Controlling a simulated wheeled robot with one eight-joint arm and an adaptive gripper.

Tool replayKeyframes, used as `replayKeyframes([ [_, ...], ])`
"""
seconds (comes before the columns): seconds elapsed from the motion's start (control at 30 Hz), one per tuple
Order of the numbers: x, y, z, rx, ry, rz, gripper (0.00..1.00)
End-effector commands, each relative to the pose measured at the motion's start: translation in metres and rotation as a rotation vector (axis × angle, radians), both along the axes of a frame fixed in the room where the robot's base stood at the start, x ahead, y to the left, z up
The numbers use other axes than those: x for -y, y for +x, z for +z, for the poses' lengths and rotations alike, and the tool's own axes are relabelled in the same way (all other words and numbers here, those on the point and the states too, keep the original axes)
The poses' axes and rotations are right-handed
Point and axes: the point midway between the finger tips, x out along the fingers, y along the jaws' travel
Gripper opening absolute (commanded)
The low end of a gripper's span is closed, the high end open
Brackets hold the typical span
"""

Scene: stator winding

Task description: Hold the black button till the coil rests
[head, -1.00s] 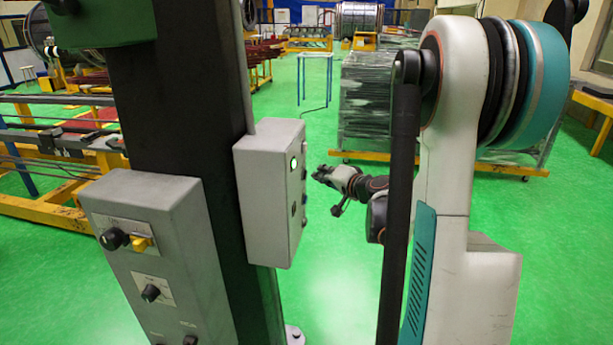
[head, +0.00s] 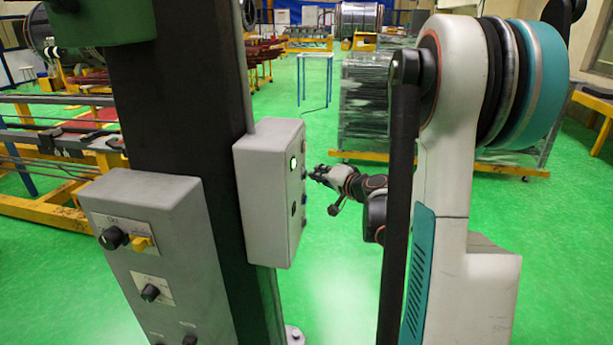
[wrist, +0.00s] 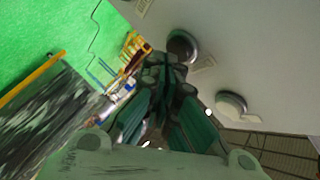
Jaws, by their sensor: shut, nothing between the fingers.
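The grey control box (head: 268,195) is fixed to a dark column and carries a bright round light (head: 293,163) and dark buttons on its narrow faces. In the wrist view a dark button with a silver rim (wrist: 183,45) is close to my fingertips, and a paler silver-rimmed button (wrist: 231,103) is to its lower right. My gripper (head: 313,172) is shut and empty at the right side of the box; it also shows in the wrist view (wrist: 163,62). I cannot tell whether the fingertips touch the dark button. I cannot make out which thing is the coil.
A lower grey panel (head: 165,255) with black knobs stands at the left of the column (head: 190,110). A wrapped stack (head: 375,105) on a yellow pallet is behind my arm. The green floor (head: 325,250) between box and arm is clear.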

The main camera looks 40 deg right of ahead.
Motion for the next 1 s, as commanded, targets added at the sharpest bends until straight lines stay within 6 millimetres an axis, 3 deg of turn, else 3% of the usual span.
replayKeyframes([
  [1.0,-0.0054,0.0065,0.0000,0.000,-0.001,0.000,0.00],
])
